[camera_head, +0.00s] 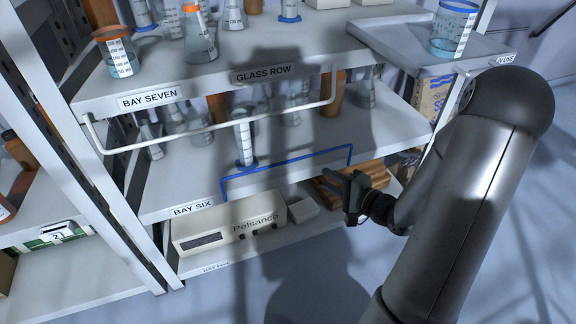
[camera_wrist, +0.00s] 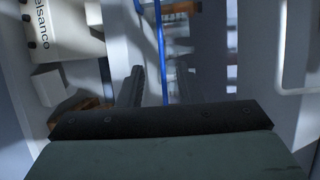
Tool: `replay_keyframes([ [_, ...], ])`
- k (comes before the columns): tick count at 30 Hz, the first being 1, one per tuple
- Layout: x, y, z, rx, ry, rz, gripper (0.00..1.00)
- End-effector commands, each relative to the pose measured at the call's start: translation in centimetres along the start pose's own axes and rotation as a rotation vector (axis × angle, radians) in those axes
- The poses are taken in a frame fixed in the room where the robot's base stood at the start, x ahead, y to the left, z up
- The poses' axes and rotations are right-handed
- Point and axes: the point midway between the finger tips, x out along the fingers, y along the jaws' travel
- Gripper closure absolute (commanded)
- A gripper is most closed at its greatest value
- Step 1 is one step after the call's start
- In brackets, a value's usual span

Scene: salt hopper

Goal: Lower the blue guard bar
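The blue guard bar (camera_head: 290,160) stands raised along the front edge of the BAY SIX shelf (camera_head: 180,205), with an upright end at each side. My gripper (camera_head: 335,182) is in front of that shelf, just below and beside the bar's right end. In the wrist view the blue bar (camera_wrist: 160,40) runs up the picture between the two spread dark fingers of my gripper (camera_wrist: 160,85). The gripper looks open, and I see no finger touching the bar. The bar's lower stretch is hidden behind the gripper body in that view.
A white guard bar (camera_head: 210,128) crosses the shelf front above. A glass cylinder (camera_head: 244,140) stands close behind the blue bar, with several flasks further back. A side tray (camera_head: 415,40) holds a blue-rimmed beaker (camera_head: 452,28).

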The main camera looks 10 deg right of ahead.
Motion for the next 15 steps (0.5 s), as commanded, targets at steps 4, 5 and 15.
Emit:
replay_keyframes([
  [4, 2.5, 0.1, 0.2, -0.004, -0.005, 0.001, 0.68],
  [5, 3.2, 0.2, 0.1, -0.005, -0.004, 0.001, 0.68],
  [15, 10.7, 0.3, 0.1, -0.006, -0.003, 0.002, 0.68],
])
